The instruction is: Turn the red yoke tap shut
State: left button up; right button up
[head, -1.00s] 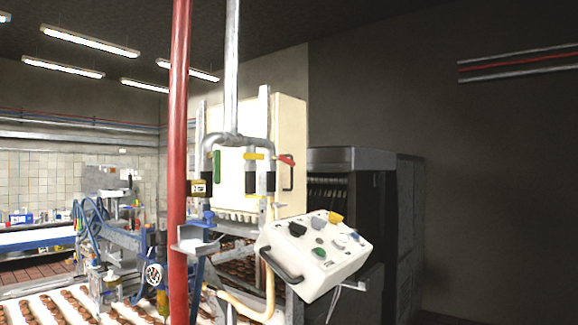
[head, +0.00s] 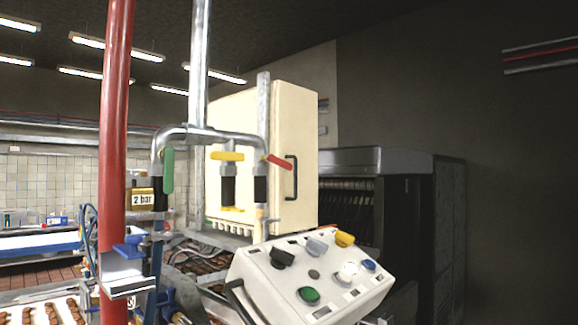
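The red yoke tap (head: 280,162) has a short red lever on the right drop of the grey pipe yoke (head: 210,135). Its lever slants down to the right, in front of the cream cabinet (head: 305,125). A yellow lever (head: 227,156) lies level on the middle drop. A green lever (head: 168,170) hangs upright along the left drop. Neither of my grippers shows in the head view.
A tall red pipe (head: 115,120) stands left of the yoke. A white control box (head: 315,275) with several knobs and a dark handle sits low in front, below the red tap. A "2 bar" tag (head: 142,199) and a blue-handled valve (head: 130,248) are at the left.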

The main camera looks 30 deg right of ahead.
aim_at(277, 161)
jog(key=i+l+u, duration=0.25)
jog(key=l+u, duration=0.15)
jog(key=l, duration=1.6)
jog(key=l+u, duration=0.4)
jog(key=l, duration=1.65)
jog(key=i+j, duration=0.1)
jog(key=j, duration=0.65)
